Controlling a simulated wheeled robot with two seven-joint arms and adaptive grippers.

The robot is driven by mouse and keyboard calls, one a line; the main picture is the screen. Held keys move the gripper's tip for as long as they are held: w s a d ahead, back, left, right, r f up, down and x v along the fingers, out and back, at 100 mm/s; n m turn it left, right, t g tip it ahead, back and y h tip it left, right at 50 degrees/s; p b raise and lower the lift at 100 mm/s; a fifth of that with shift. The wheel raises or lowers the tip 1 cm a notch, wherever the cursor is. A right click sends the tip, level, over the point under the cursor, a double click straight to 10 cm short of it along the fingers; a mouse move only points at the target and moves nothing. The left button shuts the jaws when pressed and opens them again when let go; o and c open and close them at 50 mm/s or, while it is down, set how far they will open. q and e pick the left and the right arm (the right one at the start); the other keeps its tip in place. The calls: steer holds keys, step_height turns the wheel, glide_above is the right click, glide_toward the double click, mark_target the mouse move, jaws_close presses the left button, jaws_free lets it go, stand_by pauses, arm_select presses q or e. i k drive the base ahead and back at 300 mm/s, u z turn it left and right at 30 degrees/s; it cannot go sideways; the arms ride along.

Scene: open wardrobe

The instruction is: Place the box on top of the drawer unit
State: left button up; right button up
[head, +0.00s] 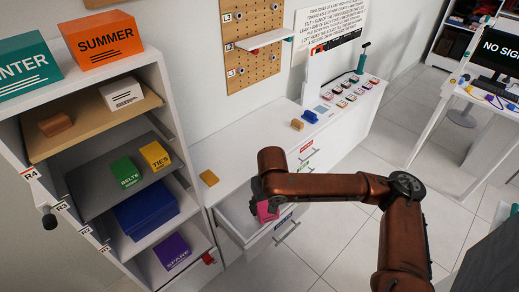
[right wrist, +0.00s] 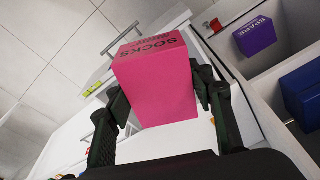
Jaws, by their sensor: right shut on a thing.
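The pink box labelled SOCKS (right wrist: 155,80) is between the fingers of my right gripper (right wrist: 160,110) in the right wrist view, which is shut on it. In the head view my right gripper (head: 262,200) and the pink box (head: 268,211) are over an open drawer (head: 236,222) of the white drawer unit (head: 235,150). The box is largely hidden by the gripper there, and I cannot tell whether it touches the drawer. My left gripper is not in view.
An open wardrobe (head: 150,70) stands at the left, holding green, yellow, blue and purple boxes.

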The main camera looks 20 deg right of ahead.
mark_target(243, 150)
steer(key=z, duration=0.05)
steer(key=k, duration=0.1)
steer(key=z, duration=1.2)
steer(key=i, duration=1.5)
steer(key=u, duration=2.1)
